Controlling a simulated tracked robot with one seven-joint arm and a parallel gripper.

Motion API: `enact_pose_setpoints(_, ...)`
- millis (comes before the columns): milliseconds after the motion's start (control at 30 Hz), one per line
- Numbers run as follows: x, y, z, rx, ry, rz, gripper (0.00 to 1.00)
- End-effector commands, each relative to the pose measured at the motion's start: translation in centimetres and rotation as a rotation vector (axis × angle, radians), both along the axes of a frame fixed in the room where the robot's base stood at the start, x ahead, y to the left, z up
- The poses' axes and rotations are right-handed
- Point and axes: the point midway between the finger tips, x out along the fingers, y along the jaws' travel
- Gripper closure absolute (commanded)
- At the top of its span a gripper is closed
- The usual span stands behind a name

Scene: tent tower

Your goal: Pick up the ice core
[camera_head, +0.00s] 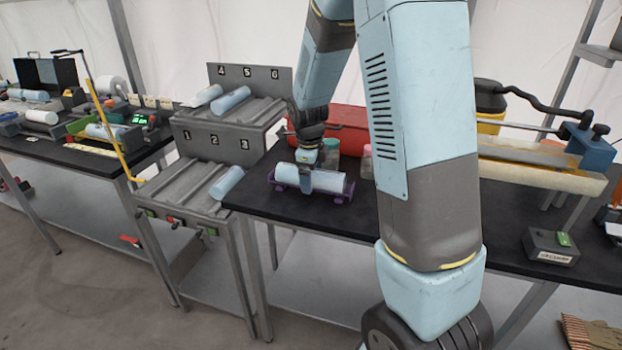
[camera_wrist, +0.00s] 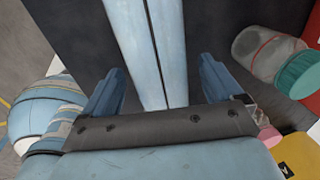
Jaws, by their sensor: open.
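A pale blue-white cylindrical ice core (camera_head: 328,182) lies on its side in a low purple cradle (camera_head: 340,197) on the black bench. My gripper (camera_head: 308,182) is over the core, pointing down, with a finger in front of its near side. In the wrist view the core (camera_wrist: 150,40) runs lengthwise between the two blue fingers of my gripper (camera_wrist: 160,85). The fingers stand apart, with dark gaps between them and the core. A dark line runs along the core. The core's underside is hidden.
A stepped grey rack (camera_head: 240,145) with numbered slots at left holds several other cores. A red case (camera_head: 345,125) stands behind the cradle, and jars (camera_head: 331,150) stand close by. A wrist-view jar (camera_wrist: 272,55) lies right of the fingers. The bench front is bare.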

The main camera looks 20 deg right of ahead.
Motion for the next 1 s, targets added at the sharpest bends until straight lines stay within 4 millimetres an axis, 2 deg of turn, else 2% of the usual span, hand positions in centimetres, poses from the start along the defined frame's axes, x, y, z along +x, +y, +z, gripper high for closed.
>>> enact_pose_setpoints(200,0.00,0.01,-0.03,0.000,0.000,0.000,0.08)
enact_pose_setpoints(1000,0.01,0.07,0.01,0.000,0.000,0.001,0.85)
